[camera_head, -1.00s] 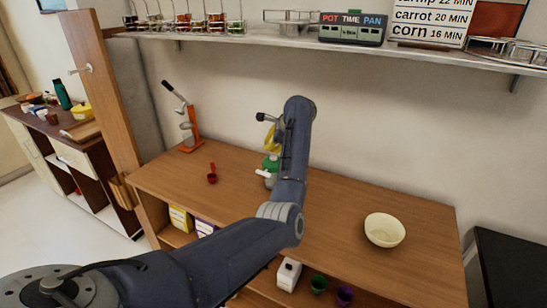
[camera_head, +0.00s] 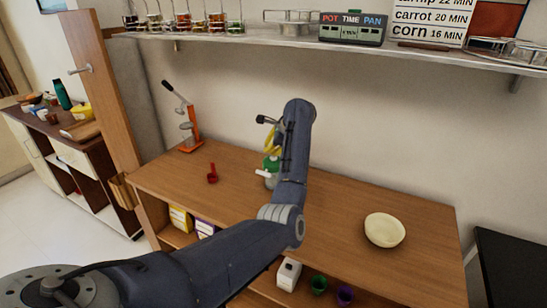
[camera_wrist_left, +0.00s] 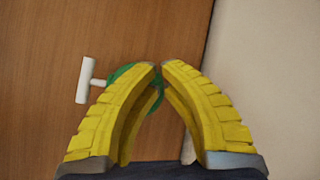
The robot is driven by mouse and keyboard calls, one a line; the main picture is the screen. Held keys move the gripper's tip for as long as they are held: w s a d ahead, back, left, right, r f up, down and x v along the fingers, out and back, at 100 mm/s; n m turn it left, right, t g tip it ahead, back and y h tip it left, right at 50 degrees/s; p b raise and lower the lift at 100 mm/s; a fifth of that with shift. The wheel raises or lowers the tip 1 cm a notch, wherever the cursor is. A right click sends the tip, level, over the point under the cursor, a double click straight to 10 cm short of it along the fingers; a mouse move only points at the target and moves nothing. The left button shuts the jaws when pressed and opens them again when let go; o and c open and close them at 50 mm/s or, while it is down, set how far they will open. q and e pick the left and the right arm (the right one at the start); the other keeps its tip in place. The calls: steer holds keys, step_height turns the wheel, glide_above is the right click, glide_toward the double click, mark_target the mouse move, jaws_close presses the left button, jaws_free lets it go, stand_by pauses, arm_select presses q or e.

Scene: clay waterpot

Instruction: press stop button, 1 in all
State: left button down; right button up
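No part marked as a stop button can be made out. A dark timer box (camera_head: 351,29) labelled POT TIME PAN stands on the wall shelf, with a display and small parts on its front too small to read. My left gripper (camera_wrist_left: 164,67) has yellow fingers with their tips together and nothing visible between them. In the head view it is partly hidden behind my own arm, above the counter and well below the timer. A green item with a white T-shaped top (camera_wrist_left: 86,80) is on the counter beyond the fingertips. My right gripper is out of view.
The wall shelf (camera_head: 220,35) carries several jars, a wire rack (camera_head: 292,17) and a sign (camera_head: 428,18). The wooden counter (camera_head: 330,190) holds a cream bowl (camera_head: 384,229), a red scoop (camera_head: 212,176) and an orange press (camera_head: 193,130). The wall between counter and shelf is clear.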

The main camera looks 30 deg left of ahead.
arm_select(q)
steer(key=shift+f, duration=0.5)
stand_by(1.0)
steer(key=shift+r, duration=0.95)
steer(key=shift+r, duration=0.1)
steer(key=shift+r, duration=2.4)
